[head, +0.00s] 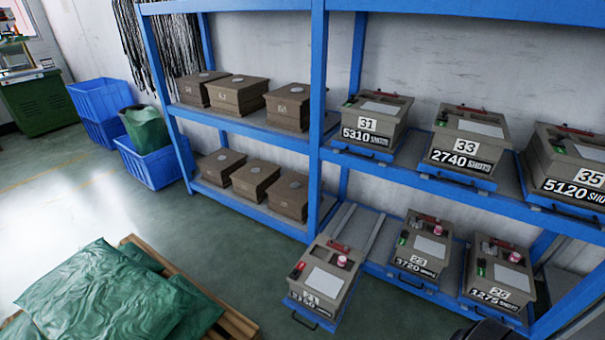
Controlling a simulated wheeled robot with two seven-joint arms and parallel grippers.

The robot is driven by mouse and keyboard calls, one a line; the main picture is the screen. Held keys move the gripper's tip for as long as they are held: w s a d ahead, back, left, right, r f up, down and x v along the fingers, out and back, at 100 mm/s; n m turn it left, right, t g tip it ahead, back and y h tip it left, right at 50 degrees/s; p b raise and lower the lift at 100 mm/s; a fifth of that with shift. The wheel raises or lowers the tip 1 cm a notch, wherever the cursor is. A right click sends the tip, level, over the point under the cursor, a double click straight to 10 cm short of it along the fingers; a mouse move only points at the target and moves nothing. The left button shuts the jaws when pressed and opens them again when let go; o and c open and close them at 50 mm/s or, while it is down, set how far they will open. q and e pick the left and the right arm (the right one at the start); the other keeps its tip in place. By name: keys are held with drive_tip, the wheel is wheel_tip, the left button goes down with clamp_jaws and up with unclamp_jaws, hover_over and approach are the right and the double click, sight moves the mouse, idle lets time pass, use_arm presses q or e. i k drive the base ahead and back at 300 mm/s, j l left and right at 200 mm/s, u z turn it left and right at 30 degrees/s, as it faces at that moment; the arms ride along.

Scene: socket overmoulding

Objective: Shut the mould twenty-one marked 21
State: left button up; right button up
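The grey-brown mould (325,278) at the left end of the lower right shelf has a small plate whose number is hard to read, seemingly 21. It sits on a blue sliding tray (311,314) with a dark front handle. The tray is drawn out towards me, past the front of the neighbouring trays, and bare rails (357,229) show behind it. A red part and a pale panel show on the mould's top. Neither gripper is in view. A dark part at the bottom right edge may be my arm.
Moulds (421,245) and (502,268) stand beside it, pushed in. Moulds 31 (377,116), 33 (468,137) and 35 (568,170) are above. A pallet with green sacks (100,295) is at lower left. Floor (215,245) between is clear.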

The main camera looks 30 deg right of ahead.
sight(323, 290)
drive_tip(key=z, duration=1.15)
